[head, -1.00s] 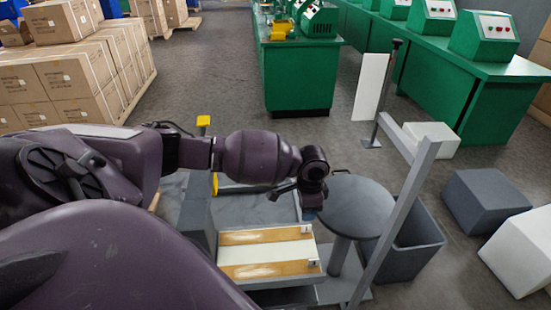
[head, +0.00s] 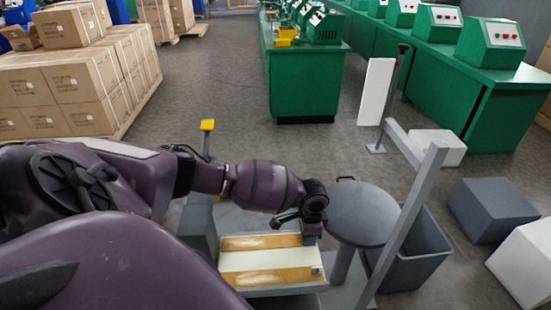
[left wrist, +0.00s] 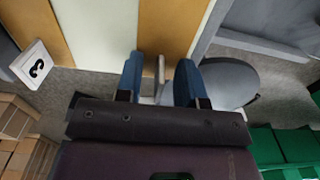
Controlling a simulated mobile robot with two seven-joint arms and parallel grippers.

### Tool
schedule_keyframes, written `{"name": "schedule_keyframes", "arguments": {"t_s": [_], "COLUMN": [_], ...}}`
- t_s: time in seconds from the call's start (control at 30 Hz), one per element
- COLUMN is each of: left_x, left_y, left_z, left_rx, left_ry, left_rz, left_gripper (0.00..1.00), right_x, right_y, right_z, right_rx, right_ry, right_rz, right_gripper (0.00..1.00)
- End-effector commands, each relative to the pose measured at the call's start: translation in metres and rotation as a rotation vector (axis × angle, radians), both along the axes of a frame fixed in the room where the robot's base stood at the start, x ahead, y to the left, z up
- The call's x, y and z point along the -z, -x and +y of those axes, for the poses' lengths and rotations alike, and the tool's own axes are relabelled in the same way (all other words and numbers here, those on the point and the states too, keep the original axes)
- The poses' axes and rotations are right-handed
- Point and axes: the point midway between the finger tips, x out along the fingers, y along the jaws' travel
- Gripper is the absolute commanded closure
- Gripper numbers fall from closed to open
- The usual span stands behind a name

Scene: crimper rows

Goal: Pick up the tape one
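No roll of tape can be made out in these frames. A board with tan and white stripes (head: 265,261) lies below my left gripper (head: 311,238). In the left wrist view my left gripper (left wrist: 160,82) is open, its two blue fingers apart at the board's edge. A thin pale upright piece (left wrist: 160,70) stands between the fingers, with gaps showing on both sides. My right gripper is not in view.
Grey and white blocks lie further right. Green benches stand at the back.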

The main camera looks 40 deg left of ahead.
Motion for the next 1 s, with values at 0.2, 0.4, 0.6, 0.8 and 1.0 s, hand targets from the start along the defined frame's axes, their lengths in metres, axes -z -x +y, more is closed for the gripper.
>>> {"name": "schedule_keyframes", "arguments": {"t_s": [0.2,0.4,0.6,0.8,1.0], "left_x": [0.000,0.000,-0.001,-0.017,-0.059], "left_y": [0.000,0.000,0.000,-0.001,-0.001], "left_z": [0.000,0.000,0.000,0.000,0.000], "left_rx": [0.000,0.000,0.000,0.000,0.001], "left_ry": [0.000,0.000,0.000,0.001,0.000], "left_rz": [0.000,0.000,0.000,-0.002,-0.004], "left_gripper": [0.91,1.00,1.00,1.00,1.00], "right_x": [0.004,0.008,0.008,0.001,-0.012], "right_y": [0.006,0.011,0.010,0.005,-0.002], "right_z": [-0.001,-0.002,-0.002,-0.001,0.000], "right_rx": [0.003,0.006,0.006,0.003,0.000], "right_ry": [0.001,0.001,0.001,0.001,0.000], "right_rz": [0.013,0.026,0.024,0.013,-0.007], "right_gripper": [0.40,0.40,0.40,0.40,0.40]}}
